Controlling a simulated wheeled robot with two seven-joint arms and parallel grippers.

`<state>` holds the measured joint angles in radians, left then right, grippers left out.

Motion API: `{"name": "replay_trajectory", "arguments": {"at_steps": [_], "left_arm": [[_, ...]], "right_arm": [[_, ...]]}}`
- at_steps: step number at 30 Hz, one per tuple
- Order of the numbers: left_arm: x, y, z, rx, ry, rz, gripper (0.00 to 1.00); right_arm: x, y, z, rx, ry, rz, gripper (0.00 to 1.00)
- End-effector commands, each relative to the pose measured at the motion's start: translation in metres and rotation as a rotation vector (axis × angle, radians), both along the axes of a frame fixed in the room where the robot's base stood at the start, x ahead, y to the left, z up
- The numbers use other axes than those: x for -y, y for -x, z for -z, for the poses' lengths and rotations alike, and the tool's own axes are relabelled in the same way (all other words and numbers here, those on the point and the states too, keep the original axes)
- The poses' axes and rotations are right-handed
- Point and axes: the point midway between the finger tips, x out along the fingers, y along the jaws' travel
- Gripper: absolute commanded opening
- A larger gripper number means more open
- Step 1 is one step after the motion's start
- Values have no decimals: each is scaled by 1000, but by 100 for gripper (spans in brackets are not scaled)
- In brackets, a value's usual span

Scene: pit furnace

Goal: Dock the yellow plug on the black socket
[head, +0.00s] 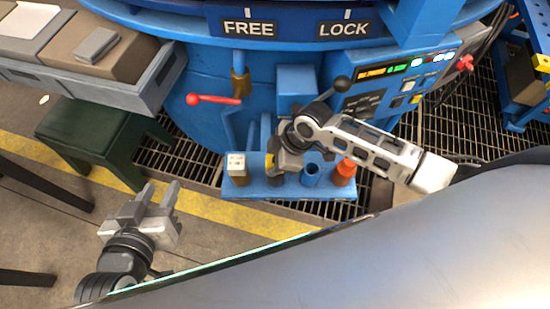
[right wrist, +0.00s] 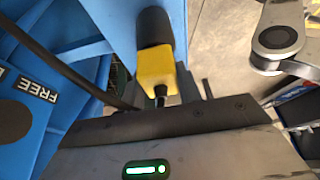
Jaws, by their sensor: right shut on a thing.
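The yellow plug (right wrist: 157,68) is in my right gripper (head: 284,158). In the head view only a yellow sliver of the plug (head: 269,162) shows beside the jaws. The black socket (head: 275,180) stands on the blue base plate, just below the gripper and mostly hidden by it. In the right wrist view the plug's yellow body lines up with the black socket (right wrist: 155,27) and looks to meet it. I cannot tell how far the plug is seated. My left gripper (head: 152,203) is open and empty, left of the plate.
The base plate (head: 255,191) also holds a white-topped plug (head: 236,165), an empty blue socket (head: 311,175) and an orange-red plug (head: 345,170). A red-handled lever (head: 213,99) and a black-knobbed lever (head: 341,84) jut out above. A green stool (head: 95,135) stands left.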

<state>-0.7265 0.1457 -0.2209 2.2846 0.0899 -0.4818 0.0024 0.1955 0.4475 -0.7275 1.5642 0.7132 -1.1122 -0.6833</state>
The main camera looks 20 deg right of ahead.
Motion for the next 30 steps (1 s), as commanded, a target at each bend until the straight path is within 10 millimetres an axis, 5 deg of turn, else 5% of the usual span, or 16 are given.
{"name": "replay_trajectory", "arguments": {"at_steps": [11, 12, 13, 23, 30], "left_arm": [[0, 1, 8, -5, -1, 1, 36], [0, 0, 8, -5, -1, 1, 36], [0, 1, 8, -5, -1, 1, 36], [0, -2, 6, 2, 0, 0, 36], [0, -3, -10, -12, 2, -1, 36]], "right_arm": [[0, 0, 8, 0, -1, 0, 10], [0, 0, 8, 1, -1, -1, 40], [0, 0, 8, 1, -1, -1, 43], [0, 0, 8, 0, 0, 0, 43], [7, 2, -14, 1, 0, -1, 43]]}}
